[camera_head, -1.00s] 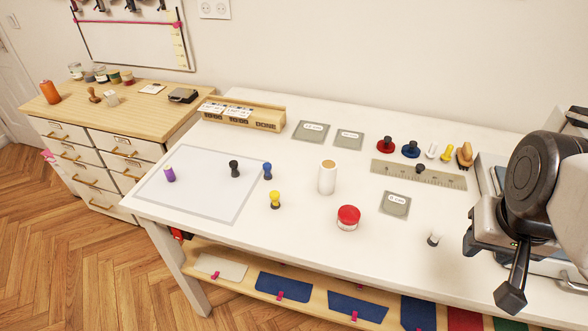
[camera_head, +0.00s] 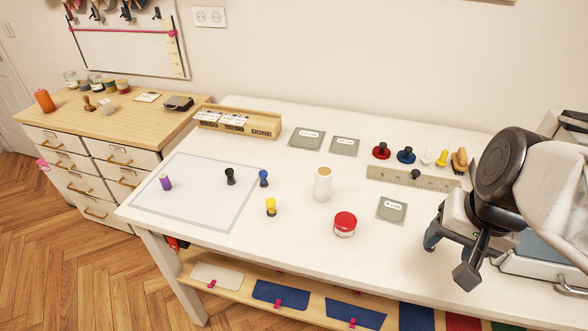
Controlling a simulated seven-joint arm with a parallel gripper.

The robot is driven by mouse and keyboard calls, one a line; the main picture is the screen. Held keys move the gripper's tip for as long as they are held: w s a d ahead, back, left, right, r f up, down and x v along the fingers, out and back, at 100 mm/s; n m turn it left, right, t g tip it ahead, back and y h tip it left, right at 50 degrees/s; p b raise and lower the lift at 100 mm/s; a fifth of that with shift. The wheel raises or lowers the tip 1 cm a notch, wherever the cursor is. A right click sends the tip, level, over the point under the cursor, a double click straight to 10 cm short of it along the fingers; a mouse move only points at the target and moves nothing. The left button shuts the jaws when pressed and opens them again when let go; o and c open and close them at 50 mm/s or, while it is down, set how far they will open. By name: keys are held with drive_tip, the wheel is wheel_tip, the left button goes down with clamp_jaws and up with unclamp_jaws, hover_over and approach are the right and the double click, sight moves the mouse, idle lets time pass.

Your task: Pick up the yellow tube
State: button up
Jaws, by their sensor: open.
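A small yellow tube-like piece (camera_head: 271,207) with a dark spot on top stands upright on the white table, just right of the pale mat. A second small yellow piece (camera_head: 442,157) with a knob end is at the back right, among the coloured knobs. My gripper (camera_head: 450,257) is over the right part of the table, fingers pointing down, open, with nothing seen between them. It is well to the right of the upright yellow piece and apart from it.
A white cylinder (camera_head: 323,184) and a red-lidded jar (camera_head: 345,224) stand between the upright yellow piece and my gripper. A blue piece (camera_head: 263,178), a black piece (camera_head: 230,176) and a purple piece (camera_head: 165,182) stand to its left. A ruler (camera_head: 400,180) lies farther back.

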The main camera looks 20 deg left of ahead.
drive_tip(key=w+a+f+m+g+y, duration=0.1)
drive_tip(key=w+a+f+m+y, duration=0.35)
drive_tip(key=a, duration=0.55)
drive_tip(key=w+a+f+m+g+y, duration=0.2)
drive_tip(key=w+a+f+m+y, duration=0.25)
drive_tip(key=a, duration=0.55)
drive_tip(key=m+t+y, duration=0.2)
drive_tip(key=m+y, duration=0.1)
drive_tip(key=m, duration=0.5)
approach(275, 202)
drive_tip(key=x, duration=0.3)
drive_tip(key=shift+a+f, duration=0.25)
drive_tip(key=shift+a, duration=0.05)
drive_tip(key=shift+a, duration=0.1)
drive_tip(key=shift+x, duration=1.15)
drive_tip(key=shift+a+f, duration=0.1)
drive_tip(key=shift+x, duration=2.5)
